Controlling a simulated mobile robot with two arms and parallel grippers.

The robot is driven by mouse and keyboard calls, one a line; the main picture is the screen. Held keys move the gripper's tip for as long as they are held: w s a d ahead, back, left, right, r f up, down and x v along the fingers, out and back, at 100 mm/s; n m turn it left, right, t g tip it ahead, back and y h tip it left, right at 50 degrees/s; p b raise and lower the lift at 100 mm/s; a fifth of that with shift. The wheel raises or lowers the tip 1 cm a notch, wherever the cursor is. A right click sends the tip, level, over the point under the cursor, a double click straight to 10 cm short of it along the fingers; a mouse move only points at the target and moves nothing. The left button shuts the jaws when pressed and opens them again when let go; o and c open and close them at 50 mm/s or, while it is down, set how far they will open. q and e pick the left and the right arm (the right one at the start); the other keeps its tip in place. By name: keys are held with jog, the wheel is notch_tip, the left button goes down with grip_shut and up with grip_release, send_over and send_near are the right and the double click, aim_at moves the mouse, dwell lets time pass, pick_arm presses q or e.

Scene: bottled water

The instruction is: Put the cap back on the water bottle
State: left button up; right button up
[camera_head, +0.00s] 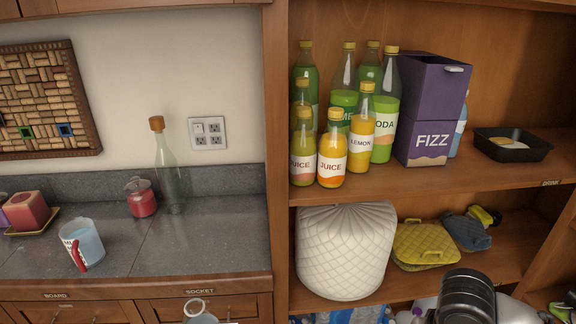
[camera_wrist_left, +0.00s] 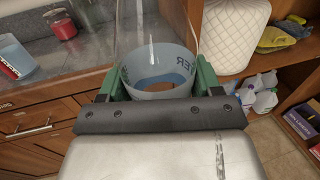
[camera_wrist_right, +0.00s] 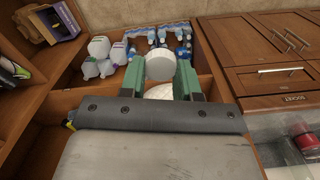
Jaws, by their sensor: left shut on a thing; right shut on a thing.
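The water bottle (camera_wrist_left: 160,77) is clear, with a pale band lettered in dark print and a blue-brown patch inside. My left gripper (camera_wrist_left: 158,82) is shut around its banded part. In the head view only a pale round rim, apparently the bottle's open mouth (camera_head: 197,307), shows at the bottom edge. My right gripper (camera_wrist_right: 174,80) is shut on a white round cap (camera_wrist_right: 173,67), seen in the right wrist view. The cap is apart from the bottle in these views. The right gripper is outside the head view.
A grey counter (camera_head: 160,240) holds a measuring cup (camera_head: 83,243), a red jar (camera_head: 141,198) and a corked glass bottle (camera_head: 168,165). The shelf at right holds juice bottles (camera_head: 332,152), a purple FIZZ box (camera_head: 432,110) and a black tray (camera_head: 512,145). A white pouf (camera_head: 345,250) sits below.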

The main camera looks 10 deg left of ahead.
pick_arm(q)
jog(key=w+d+m+g+h, duration=0.2)
jog(key=w+d+m+h, duration=0.1)
jog(key=d, duration=0.4)
jog(key=w+d+r+m+g+h, duration=0.1)
jog(key=w+d+m+g+h, duration=0.1)
jog(key=d+m+h, duration=0.3)
jog(key=w+d+h, duration=0.1)
jog(key=d+h, duration=0.1)
jog(key=h, duration=0.1)
jog(key=shift+h, duration=0.3)
pick_arm(e)
jog(key=w+a+r+n, duration=0.1)
jog(key=w+a+r, duration=0.2)
jog(key=a+r, duration=0.7)
jog(key=w+a+r+n, duration=0.2)
jog(key=w+a+r, duration=0.1)
jog(key=a+r, duration=0.7)
jog(key=a, duration=0.4)
jog(key=shift+w, duration=0.25)
jog(key=shift+f, duration=2)
